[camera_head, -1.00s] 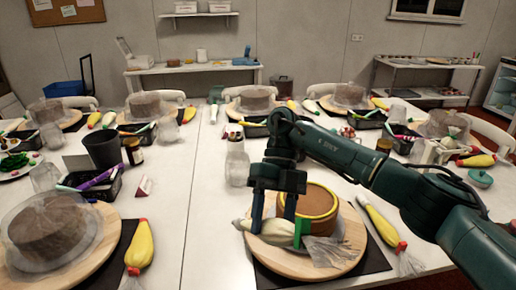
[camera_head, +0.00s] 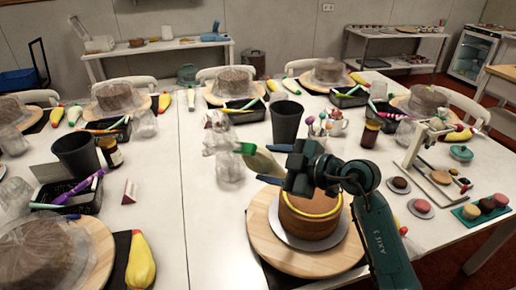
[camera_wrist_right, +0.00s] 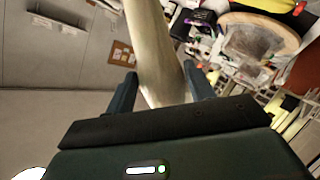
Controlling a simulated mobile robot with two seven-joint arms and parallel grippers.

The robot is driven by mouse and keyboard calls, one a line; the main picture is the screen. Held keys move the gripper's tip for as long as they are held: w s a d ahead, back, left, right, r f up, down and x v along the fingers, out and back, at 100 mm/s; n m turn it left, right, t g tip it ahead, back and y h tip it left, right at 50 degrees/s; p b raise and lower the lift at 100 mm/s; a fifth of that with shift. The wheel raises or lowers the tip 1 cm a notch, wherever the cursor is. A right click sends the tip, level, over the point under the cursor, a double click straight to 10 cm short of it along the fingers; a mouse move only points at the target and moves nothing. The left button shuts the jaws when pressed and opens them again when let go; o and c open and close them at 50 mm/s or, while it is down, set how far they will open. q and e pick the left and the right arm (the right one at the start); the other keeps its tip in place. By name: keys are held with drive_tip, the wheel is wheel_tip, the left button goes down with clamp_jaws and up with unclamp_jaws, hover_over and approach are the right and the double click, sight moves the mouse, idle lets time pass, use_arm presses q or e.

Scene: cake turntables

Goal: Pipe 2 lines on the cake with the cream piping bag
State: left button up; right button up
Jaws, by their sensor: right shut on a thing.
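The round brown cake (camera_head: 308,225) has a yellow ring on its top edge. It sits on a pale disc on a wooden turntable (camera_head: 262,235). My right gripper (camera_head: 282,168) is shut on the cream piping bag (camera_head: 262,162), above the table at the cake's back left. The bag's green tie (camera_head: 245,149) points left; its tip end is hidden behind the gripper. In the right wrist view the pale bag (camera_wrist_right: 155,50) runs up between the fingers (camera_wrist_right: 160,90). No cream line other than the yellow ring shows on the cake. My left gripper is not in view.
A clear container (camera_head: 230,168) stands left of the bag. Macarons on a green tray (camera_head: 482,207) lie at right.

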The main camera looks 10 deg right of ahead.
sight(275, 176)
drive_tip(key=shift+w+d+f+m+t, duration=0.15)
drive_tip(key=shift+w+d+m+t, duration=0.15)
drive_tip(key=shift+m+t, duration=0.15)
drive_tip(key=shift+s+d+f+b, duration=0.15)
drive_tip(key=shift+f+b, duration=0.1)
drive_tip(key=shift+f, duration=0.75)
drive_tip(key=shift+s+d+f+b, duration=0.1)
drive_tip(key=shift+f+b, duration=0.15)
drive_tip(key=shift+f, duration=0.7)
drive_tip(key=shift+o, duration=0.6)
drive_tip(key=c, duration=0.5)
drive_tip(key=shift+o, duration=0.2)
drive_tip(key=shift+w+d, duration=0.1)
drive_tip(key=shift+d, duration=0.05)
drive_tip(key=shift+w+d+p, duration=0.1)
drive_tip(key=shift+w+d, duration=0.1)
drive_tip(key=shift+d, duration=1.15)
drive_tip(key=shift+w+d+p, duration=0.15)
drive_tip(key=shift+w+d, duration=0.05)
drive_tip(key=shift+d, duration=1.15)
drive_tip(key=shift+w+d+p, duration=0.1)
drive_tip(key=shift+w+d, duration=0.1)
drive_tip(key=shift+d, duration=1.15)
